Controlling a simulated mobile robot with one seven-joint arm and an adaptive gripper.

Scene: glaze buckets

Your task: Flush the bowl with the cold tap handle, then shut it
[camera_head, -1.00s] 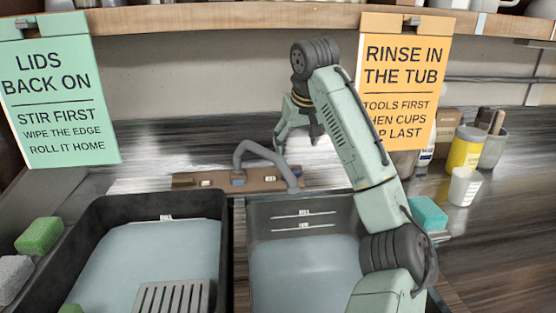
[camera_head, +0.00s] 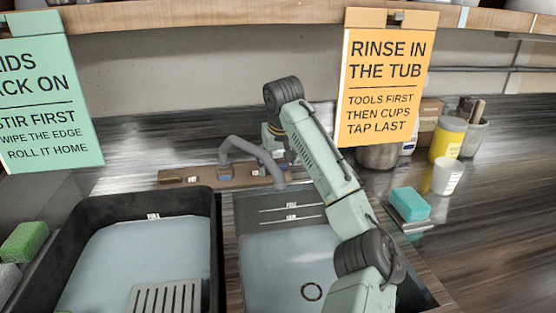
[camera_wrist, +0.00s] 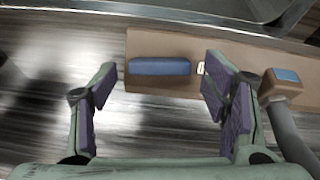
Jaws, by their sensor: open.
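A blue bar-shaped handle (camera_wrist: 160,67) lies along the brown tap board (camera_wrist: 135,98) in the wrist view, with a white tag at its right end. My gripper (camera_wrist: 158,64) is open and empty. Its fingertips appear on either side of the blue handle, apart from it; the height between them cannot be told. In the head view the gripper (camera_head: 277,140) is mostly hidden behind my arm, above the tap board. The grey tap spout (camera_head: 250,148) arches over beside it. The right basin (camera_head: 290,250) holds bluish-grey water, with a dark ring (camera_head: 312,292) in it.
A black tub (camera_head: 210,225) with pale liquid and a slotted grate (camera_head: 166,298) stands to the left. A teal sponge (camera_head: 410,203), white cup (camera_head: 447,176) and yellow jar (camera_head: 447,139) stand on the right counter. Green (camera_head: 73,90) and orange (camera_head: 388,80) signs hang at the back.

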